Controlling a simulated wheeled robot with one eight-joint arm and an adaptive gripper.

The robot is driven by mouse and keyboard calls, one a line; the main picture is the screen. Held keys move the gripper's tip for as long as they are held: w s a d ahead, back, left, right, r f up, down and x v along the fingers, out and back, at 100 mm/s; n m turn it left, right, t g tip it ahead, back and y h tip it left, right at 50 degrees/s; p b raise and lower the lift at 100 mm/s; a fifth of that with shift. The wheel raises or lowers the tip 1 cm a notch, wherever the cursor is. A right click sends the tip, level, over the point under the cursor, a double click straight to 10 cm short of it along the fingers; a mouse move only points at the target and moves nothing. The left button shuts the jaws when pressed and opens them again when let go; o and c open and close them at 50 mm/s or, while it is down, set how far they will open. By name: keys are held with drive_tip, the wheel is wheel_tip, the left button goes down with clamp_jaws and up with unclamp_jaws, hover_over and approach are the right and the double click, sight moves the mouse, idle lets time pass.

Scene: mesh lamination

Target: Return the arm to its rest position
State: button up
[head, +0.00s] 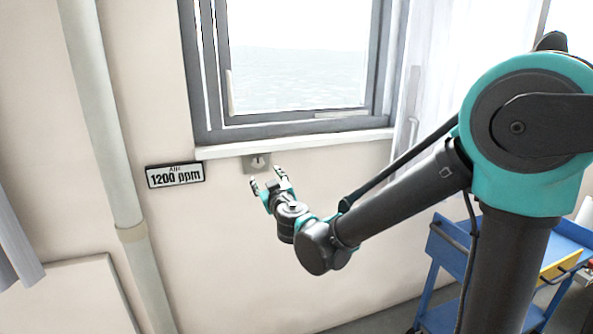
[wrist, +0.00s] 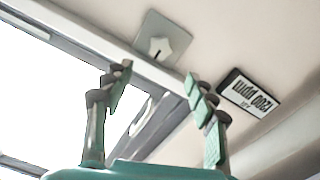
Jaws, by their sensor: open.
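My arm reaches out from the right in the head view. My gripper (head: 268,182) is open and empty in front of the wall, just below the window sill. In the wrist view both fingers of my gripper (wrist: 160,88) stand apart with nothing between them. A small grey wall switch plate with a light knob (head: 257,162) is just beyond the fingertips in the head view. The switch plate also shows in the wrist view (wrist: 174,35), past the fingers and apart from them.
The window (head: 297,60) and its sill (head: 310,141) are above my gripper. A sign reading "1200 ppm" (head: 176,176) hangs left of the switch. A vertical pipe (head: 105,120) runs down the wall at left. A blue cart (head: 447,262) stands at lower right, behind my arm.

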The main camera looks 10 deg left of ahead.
drive_tip(key=w+d+f+m+h, duration=0.2)
drive_tip(key=w+d+h, duration=0.15)
drive_tip(key=d, duration=0.65)
drive_tip(key=w+d+f+m+h, duration=0.2)
drive_tip(key=d+m+h, duration=0.15)
drive_tip(key=d, duration=0.55)
drive_tip(key=s+d+f+m+g+h, duration=0.15)
drive_tip(key=d+f, duration=0.25)
drive_tip(key=d, duration=0.4)
drive_tip(key=s+d+f+m+g+h, duration=0.1)
drive_tip(key=s+d+f+g+h, duration=0.15)
drive_tip(key=d, duration=0.55)
drive_tip(key=s+d+f+m+g+h, duration=0.15)
drive_tip(key=s+d+f+g, duration=0.25)
drive_tip(key=s+d+f, duration=0.55)
drive_tip(key=s+f+g+y, duration=0.3)
drive_tip(key=s+f, duration=0.2)
drive_tip(key=s, duration=0.5)
drive_tip(key=shift+s+d+f, duration=0.15)
drive_tip(key=shift+d, duration=0.25)
drive_tip(key=shift+m, duration=0.25)
drive_tip(key=shift+c, duration=0.3)
